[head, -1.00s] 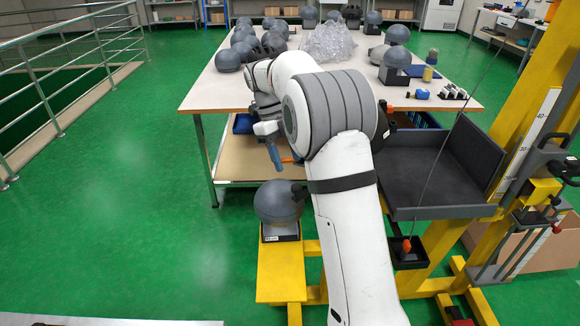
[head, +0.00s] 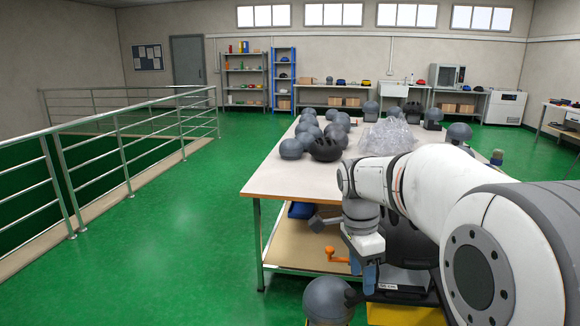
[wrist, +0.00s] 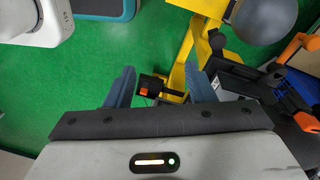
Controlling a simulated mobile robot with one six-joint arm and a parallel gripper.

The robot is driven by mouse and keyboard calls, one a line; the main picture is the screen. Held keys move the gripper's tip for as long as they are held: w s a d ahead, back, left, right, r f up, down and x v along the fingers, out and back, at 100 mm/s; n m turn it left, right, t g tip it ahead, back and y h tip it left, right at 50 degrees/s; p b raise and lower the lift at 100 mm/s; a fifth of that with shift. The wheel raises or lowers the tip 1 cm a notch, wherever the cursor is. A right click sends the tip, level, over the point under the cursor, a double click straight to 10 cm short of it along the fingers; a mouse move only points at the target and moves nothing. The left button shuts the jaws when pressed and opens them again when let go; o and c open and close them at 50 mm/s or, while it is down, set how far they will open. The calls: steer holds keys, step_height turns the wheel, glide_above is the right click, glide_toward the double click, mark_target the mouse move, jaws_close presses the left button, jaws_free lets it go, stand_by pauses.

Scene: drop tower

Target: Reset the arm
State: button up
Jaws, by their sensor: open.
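My gripper (head: 363,277) hangs at the end of my white arm in front of the long table, its blue fingers pointing down. In the wrist view the two blue fingers (wrist: 160,88) stand wide apart with nothing held between them. Green floor, part of a yellow frame (wrist: 196,50) and a small black box with an orange part (wrist: 150,88) show beyond the fingers. A grey headform (head: 328,301) is below and left of the gripper in the head view. My arm hides much of the right side.
The long table (head: 270,180) carries several grey headforms, a black helmet (head: 326,149) and a heap of clear plastic (head: 387,136). An orange handle (head: 336,256) is close to the gripper. A metal railing (head: 130,150) runs along the left, with open green floor before the table.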

steer(key=s+f+n+t+y+p, duration=0.1)
steer(key=s+n+t+p, duration=0.2)
steer(key=s+n, duration=1.2)
steer(key=shift+s+f+n, duration=0.3)
steer(key=shift+s+n, duration=0.1)
steer(key=shift+s, duration=0.55)
